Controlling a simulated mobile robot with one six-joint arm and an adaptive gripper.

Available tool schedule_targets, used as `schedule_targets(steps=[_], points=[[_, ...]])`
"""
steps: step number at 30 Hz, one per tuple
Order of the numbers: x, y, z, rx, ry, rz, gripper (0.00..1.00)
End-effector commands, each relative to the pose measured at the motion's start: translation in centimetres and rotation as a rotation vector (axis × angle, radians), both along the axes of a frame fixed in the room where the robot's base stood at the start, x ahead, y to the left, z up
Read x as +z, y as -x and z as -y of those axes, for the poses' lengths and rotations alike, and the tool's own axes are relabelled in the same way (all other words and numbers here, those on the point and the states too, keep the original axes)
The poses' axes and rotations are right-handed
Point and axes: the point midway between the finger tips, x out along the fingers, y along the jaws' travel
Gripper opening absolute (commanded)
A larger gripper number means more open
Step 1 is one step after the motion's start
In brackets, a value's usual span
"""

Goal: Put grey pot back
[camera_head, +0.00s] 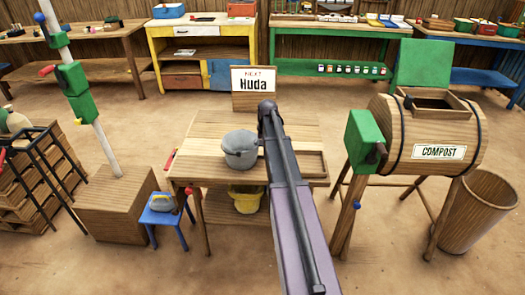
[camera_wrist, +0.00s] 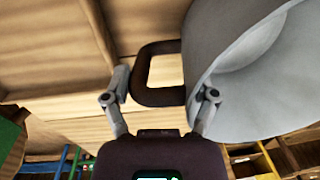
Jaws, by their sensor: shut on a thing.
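The grey pot (camera_head: 240,151) shows just left of my arm, over the wooden table (camera_head: 205,175). It looks upright in the head view, and I cannot tell whether it touches the tabletop. In the wrist view the grey pot (camera_wrist: 225,45) fills the upper right, with its dark loop handle (camera_wrist: 157,96) between my fingers. My gripper (camera_wrist: 163,88) is shut on that handle. In the head view my arm hides the fingers.
A shallow wooden tray (camera_head: 318,180) lies on the table, right of my arm. A "Huda" sign (camera_head: 253,83) stands behind. A yellow pot (camera_head: 246,203) sits below the tabletop. A blue stool (camera_head: 157,219) stands left, a compost barrel (camera_head: 400,125) right.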

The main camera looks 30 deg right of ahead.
Motion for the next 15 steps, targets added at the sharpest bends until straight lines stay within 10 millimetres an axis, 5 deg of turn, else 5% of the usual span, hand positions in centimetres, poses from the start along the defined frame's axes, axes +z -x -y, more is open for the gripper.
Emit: schedule_targets(steps=[12,13,15], points=[[-0.46,-0.01,-0.01,0.0,0.0,0.0,0.15],[-0.34,0.0,-0.01,0.0,0.0,0.0,0.84],[-0.31,0.0,0.0,0.0,0.0,0.0,1.0]])
